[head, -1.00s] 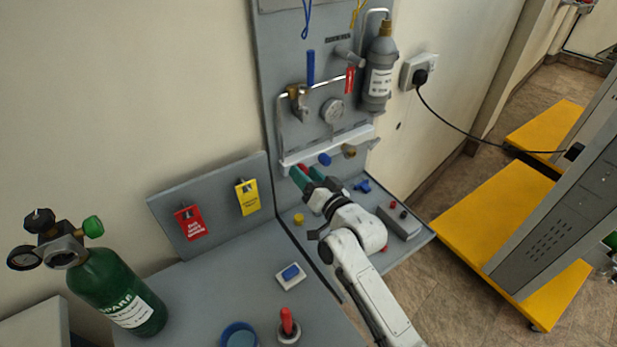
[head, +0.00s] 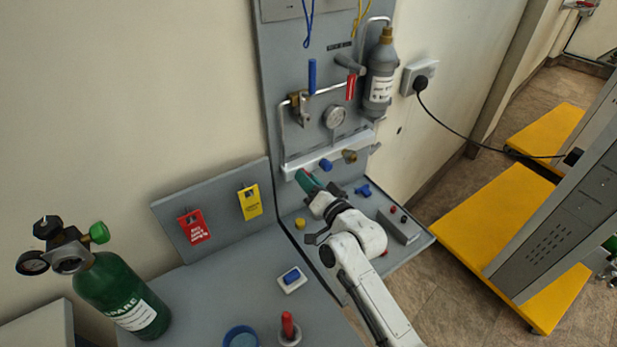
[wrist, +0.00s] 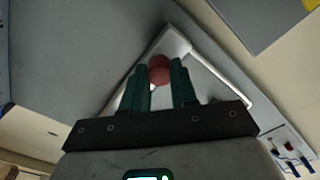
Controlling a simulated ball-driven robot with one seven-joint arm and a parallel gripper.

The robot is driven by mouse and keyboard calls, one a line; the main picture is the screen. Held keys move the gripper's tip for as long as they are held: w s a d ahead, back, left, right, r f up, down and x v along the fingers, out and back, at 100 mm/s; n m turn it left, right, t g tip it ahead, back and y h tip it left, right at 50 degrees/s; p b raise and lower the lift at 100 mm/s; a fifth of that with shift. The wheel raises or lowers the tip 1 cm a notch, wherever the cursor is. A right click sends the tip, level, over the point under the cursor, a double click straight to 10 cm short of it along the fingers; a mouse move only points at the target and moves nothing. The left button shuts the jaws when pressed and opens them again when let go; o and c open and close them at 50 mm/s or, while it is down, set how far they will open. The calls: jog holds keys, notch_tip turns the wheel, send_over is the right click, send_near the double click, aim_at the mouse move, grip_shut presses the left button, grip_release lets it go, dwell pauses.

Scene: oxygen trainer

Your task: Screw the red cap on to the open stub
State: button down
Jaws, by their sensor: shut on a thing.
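The red cap (wrist: 159,70) is between the teal fingertips of my gripper (wrist: 161,86) in the wrist view. My gripper (head: 306,180) is shut on it, at the left part of the white manifold rail (head: 350,146) in the head view. Only a sliver of red shows there. The open stub cannot be made out; the fingers and cap cover that part of the rail. I cannot tell whether the cap touches the stub or its thread.
A blue cap (head: 326,165) and a brass fitting (head: 349,156) sit on the rail just right of my gripper. A yellow cap (head: 300,223) and a blue part (head: 363,190) lie on the bench below. A grey button box (head: 399,226) stands at right.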

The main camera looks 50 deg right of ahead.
jog(key=c, duration=0.8)
grip_release()
jog(key=shift+b, duration=0.3)
jog(key=b+v, duration=0.1)
jog(key=v, duration=0.9)
jog(key=shift+s, duration=0.4)
jog(key=shift+a, duration=0.1)
